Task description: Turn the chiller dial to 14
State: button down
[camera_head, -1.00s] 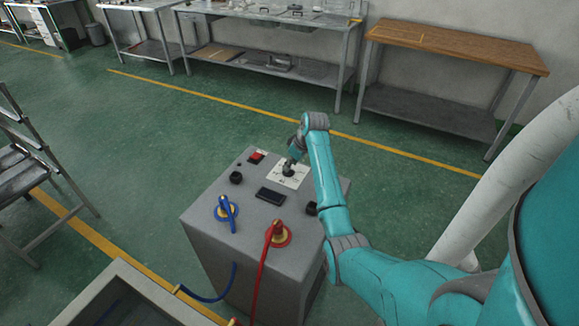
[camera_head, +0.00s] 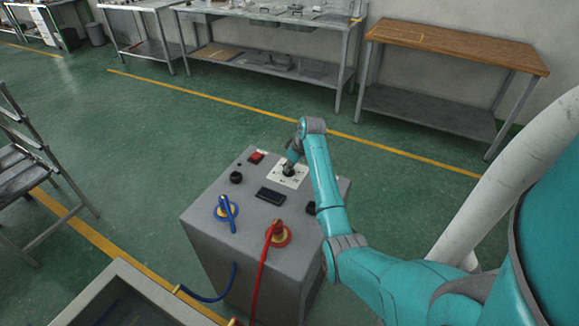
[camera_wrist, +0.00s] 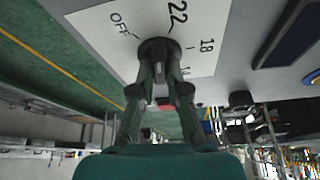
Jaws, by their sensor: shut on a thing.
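The chiller (camera_head: 222,259) is a grey box on the floor. Its black dial (camera_head: 288,170) sits on a white plate on the top. In the wrist view the dial (camera_wrist: 158,47) is between my fingertips, and the plate (camera_wrist: 95,27) shows OFF, 22, 18 and part of another mark that my finger covers. My gripper (camera_wrist: 160,75) is shut on the dial; it also shows in the head view (camera_head: 290,163), where the arm partly hides it. I cannot tell which mark the dial points to.
The chiller top also holds a red switch (camera_head: 256,157), a black knob (camera_head: 236,177), a dark display (camera_head: 271,195), a blue valve handle (camera_head: 227,210) and a red one (camera_head: 273,232) with hoses. Benches stand at the back, a chair (camera_head: 25,165) at the left.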

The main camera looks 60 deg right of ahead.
jog(key=shift+m, duration=0.3)
jog(key=m+h, duration=0.1)
jog(key=m, duration=0.2)
jog(key=m+g+h, duration=0.1)
jog(key=m, duration=0.2)
jog(key=shift+w+a+h, duration=0.1)
jog(key=shift+a+h, duration=0.1)
jog(key=shift+h, duration=0.1)
jog(key=m+g+h, duration=0.1)
jog(key=m, duration=0.2)
jog(key=shift+m, duration=0.4)
jog(key=m+g, duration=0.1)
jog(key=m, duration=0.2)
jog(key=shift+w+m, duration=0.1)
jog(key=shift+m, duration=0.3)
jog(key=m+g, duration=0.1)
jog(key=m, duration=0.2)
jog(key=shift+w+m+g+h, duration=0.1)
jog(key=shift+m+g+h, duration=0.2)
jog(key=shift+g, duration=0.1)
jog(key=m+g, duration=0.1)
jog(key=m, duration=0.2)
jog(key=shift+m, duration=0.3)
jog(key=m+g+y, duration=0.1)
jog(key=m, duration=0.2)
jog(key=m+g+y, duration=0.1)
jog(key=m, duration=0.2)
jog(key=shift+w, duration=0.1)
jog(key=shift+m, duration=0.3)
